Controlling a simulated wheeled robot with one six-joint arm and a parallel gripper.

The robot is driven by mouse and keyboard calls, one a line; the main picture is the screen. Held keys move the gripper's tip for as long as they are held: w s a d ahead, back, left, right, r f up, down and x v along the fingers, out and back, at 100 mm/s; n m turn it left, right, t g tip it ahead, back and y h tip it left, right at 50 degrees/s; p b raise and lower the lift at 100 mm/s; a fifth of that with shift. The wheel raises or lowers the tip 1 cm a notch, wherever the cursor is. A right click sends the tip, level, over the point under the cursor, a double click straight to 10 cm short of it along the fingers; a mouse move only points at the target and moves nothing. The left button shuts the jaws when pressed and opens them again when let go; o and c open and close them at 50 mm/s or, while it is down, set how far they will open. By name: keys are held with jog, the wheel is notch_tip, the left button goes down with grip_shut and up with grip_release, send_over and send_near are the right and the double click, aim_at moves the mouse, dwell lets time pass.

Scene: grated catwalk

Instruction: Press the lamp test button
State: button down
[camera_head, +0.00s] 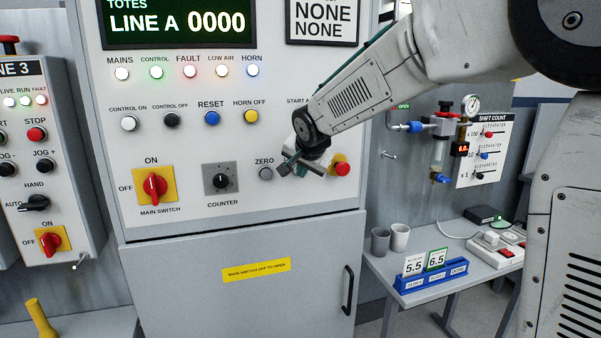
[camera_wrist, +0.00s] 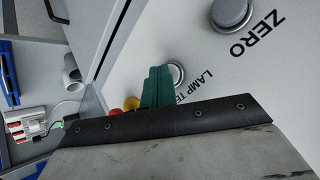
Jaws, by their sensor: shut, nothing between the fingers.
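The lamp test button (camera_wrist: 178,74) is a grey round button in the wrist view, its "LAMP TE..." label partly covered. My gripper (camera_wrist: 158,75) shows there as shut teal fingers, empty, their tips overlapping the left side of the button. I cannot tell whether they touch it. In the head view my gripper (camera_head: 287,166) is at the lower right of the control panel (camera_head: 205,145), just right of the ZERO button (camera_head: 265,173); the lamp test button is hidden behind it. The indicator lamps, such as the FAULT lamp (camera_head: 189,71), all look lit.
The ZERO button is also close by in the wrist view (camera_wrist: 232,14). A red button on a yellow base (camera_head: 342,169) sits just right of my gripper. The red main switch (camera_head: 154,186) and counter knob (camera_head: 220,182) are farther left. A side table (camera_head: 385,268) stands at right.

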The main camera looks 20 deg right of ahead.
jog(key=shift+s, duration=1.2)
jog(key=s, duration=0.5)
dwell(0.6)
